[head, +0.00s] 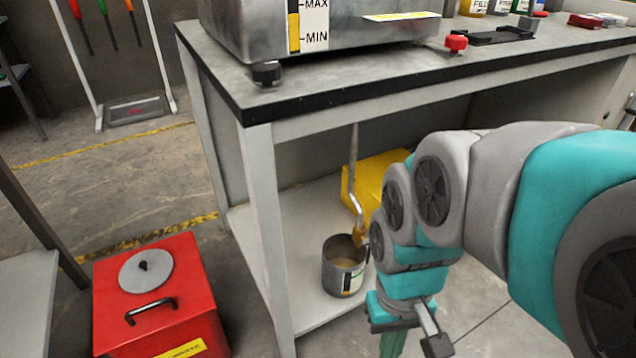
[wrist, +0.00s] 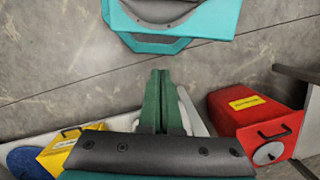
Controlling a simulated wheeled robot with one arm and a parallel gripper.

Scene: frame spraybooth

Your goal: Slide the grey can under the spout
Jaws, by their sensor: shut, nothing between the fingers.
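The grey can (head: 344,270) stands upright on the low shelf under the bench, with a pale label on its side and brownish contents inside. The spout (head: 353,190) is a thin grey pipe that comes down from the bench and bends. Its lower end, with an orange-brown tip (head: 359,236), shows at the can's right rim; I cannot tell its exact depth over the opening. My gripper (head: 392,344) points down in front and to the right of the can, apart from it. Its green fingers (wrist: 160,100) are shut and empty in the wrist view, where I cannot make out the can.
A yellow box (head: 380,175) is behind the can on the low shelf (head: 305,212). A bench leg (head: 268,230) stands left of the can. A red waste box (head: 160,300) sits on the floor at left. A metal tank (head: 350,38) is on the bench top above.

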